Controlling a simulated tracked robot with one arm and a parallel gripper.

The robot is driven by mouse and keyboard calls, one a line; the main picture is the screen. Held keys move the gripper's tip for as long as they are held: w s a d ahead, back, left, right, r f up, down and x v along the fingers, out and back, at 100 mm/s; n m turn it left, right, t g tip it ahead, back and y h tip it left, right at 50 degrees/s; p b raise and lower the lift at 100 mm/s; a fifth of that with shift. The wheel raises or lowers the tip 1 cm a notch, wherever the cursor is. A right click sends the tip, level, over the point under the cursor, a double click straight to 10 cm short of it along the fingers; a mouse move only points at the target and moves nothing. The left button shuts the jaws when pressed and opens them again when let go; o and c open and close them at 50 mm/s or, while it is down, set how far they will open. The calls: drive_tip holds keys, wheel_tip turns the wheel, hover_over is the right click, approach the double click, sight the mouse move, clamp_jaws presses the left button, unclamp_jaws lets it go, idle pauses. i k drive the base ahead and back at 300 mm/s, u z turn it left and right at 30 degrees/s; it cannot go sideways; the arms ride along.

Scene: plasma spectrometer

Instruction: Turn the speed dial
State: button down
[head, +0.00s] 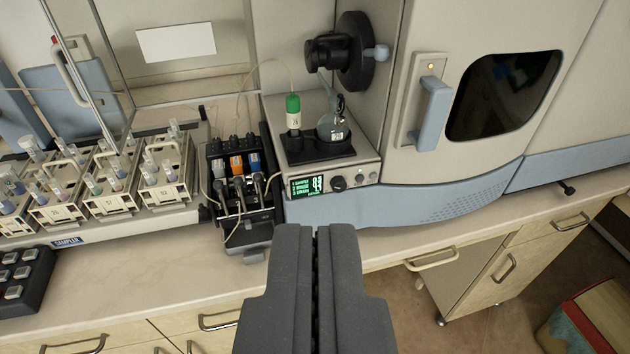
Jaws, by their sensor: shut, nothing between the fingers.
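The speed dial appears to be the round black knob (338,184) on the front panel of a small grey unit (368,172). It sits just right of a lit green display (306,186). Smaller round controls are to the right of the knob. My gripper (308,230) is shut and empty, with its dark grey fingers pointing forward at the bottom centre. The fingertips are below the knob in the picture and slightly left of it, apart from it. I cannot make out the knob's pointer or marks.
A peristaltic pump (240,178) with coloured clips and tubes stands left of the unit. A green-capped bottle (293,112) and a flask (333,125) stand on top. Sample racks (108,190) are at left. A cabinet with a blue handle (430,112) is at right. The front counter (150,270) is mostly clear.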

sight(337, 184)
drive_tip(key=u, duration=0.1)
drive_tip(key=k, duration=0.5)
drive_tip(key=u, duration=1.6)
drive_tip(key=k, duration=1.1)
drive_tip(key=z, duration=1.7)
drive_tip(key=i, duration=1)
drive_tip(key=z, duration=0.05)
